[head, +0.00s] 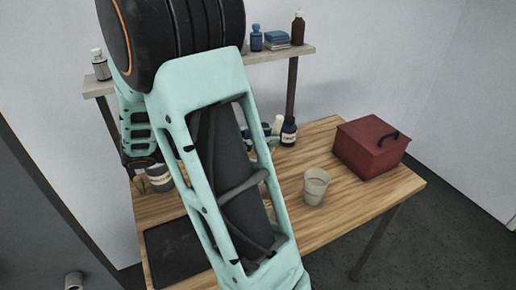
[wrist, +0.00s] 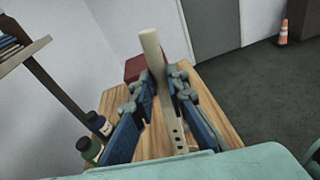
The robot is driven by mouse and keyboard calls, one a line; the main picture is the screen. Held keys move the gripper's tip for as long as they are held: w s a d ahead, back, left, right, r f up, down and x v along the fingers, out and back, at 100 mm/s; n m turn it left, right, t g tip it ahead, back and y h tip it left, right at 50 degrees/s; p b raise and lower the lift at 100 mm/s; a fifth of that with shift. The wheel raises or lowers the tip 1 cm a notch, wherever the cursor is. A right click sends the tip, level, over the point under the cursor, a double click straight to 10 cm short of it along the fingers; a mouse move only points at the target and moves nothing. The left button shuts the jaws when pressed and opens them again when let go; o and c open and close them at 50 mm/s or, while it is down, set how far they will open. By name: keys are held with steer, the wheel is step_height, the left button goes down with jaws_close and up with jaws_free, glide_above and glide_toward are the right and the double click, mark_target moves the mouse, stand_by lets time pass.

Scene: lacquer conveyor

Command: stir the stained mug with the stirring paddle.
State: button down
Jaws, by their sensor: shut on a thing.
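My gripper (wrist: 158,84) shows in the wrist view with its blue-padded fingers shut on a pale stirring paddle (wrist: 151,45). The paddle's round, cream end points up and away past the fingertips, and a part with several holes lies between the fingers nearer the camera. In the head view my arm covers the gripper and the paddle. A pale beige cup (head: 316,187), which looks like the stained mug, stands upright on the wooden table, right of my arm. Its inside is too small to make out. I cannot see the paddle touching it.
A red box (head: 370,147) with a black handle stands at the table's back right. Dark bottles (head: 289,132) stand at the back. A grey container (head: 159,178) and a dark mat (head: 176,252) are at the left. A shelf (head: 262,56) with bottles is above. The table's (head: 375,197) front right is clear.

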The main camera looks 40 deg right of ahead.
step_height(320, 180, down, 16)
steer(key=b, duration=1.1)
steer(key=shift+f+b, duration=0.15)
steer(key=shift+b, duration=0.15)
steer(key=shift+w+a, duration=0.1)
steer(key=shift+a, duration=0.05)
stand_by(0.5)
